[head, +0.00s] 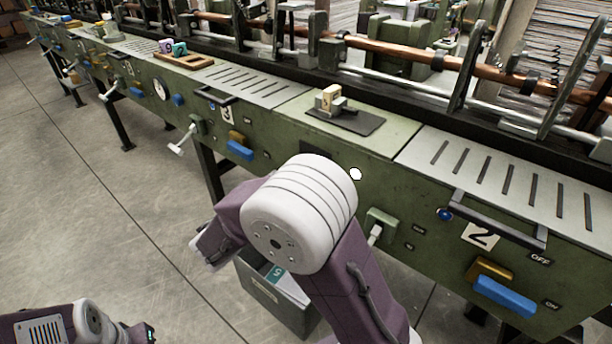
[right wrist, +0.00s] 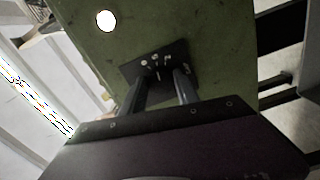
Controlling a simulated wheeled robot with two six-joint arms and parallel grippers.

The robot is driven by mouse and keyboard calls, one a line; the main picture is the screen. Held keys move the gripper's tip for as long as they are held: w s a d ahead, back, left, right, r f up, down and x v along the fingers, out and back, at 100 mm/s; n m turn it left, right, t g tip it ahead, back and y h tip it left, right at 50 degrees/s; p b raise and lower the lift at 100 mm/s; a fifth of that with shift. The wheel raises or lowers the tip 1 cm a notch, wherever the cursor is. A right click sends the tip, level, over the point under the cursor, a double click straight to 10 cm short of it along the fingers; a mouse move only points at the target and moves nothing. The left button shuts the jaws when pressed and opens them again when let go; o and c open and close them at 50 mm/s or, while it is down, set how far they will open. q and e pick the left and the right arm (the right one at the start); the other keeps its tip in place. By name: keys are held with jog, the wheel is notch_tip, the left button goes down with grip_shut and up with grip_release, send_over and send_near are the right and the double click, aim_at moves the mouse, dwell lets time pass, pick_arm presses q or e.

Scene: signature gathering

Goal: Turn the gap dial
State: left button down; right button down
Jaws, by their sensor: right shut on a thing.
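In the right wrist view a dark square plate (right wrist: 150,62) with white marks sits on the green machine panel, and it looks like the gap dial's plate. My right gripper (right wrist: 162,88) has its two dark fingers on this plate. It is shut on the dial, whose knob is mostly hidden between and behind the fingers. In the head view my own right arm covers the dial and this gripper. My left arm enters at the lower left of the head view; its fingers do not show.
A long green machine (head: 385,150) runs across the head view. A white disc (head: 356,174) sits on its front, right of my arm. A handle (head: 500,222) and blue lever (head: 505,296) stick out at the right. A grey bin (head: 270,298) stands on the floor. The floor at left is clear.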

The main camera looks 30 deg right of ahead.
jog(key=c, duration=0.9)
grip_release()
jog(key=shift+a, duration=0.15)
jog(key=p+v, duration=0.2)
jog(key=v, duration=0.7)
jog(key=shift+s, duration=0.1)
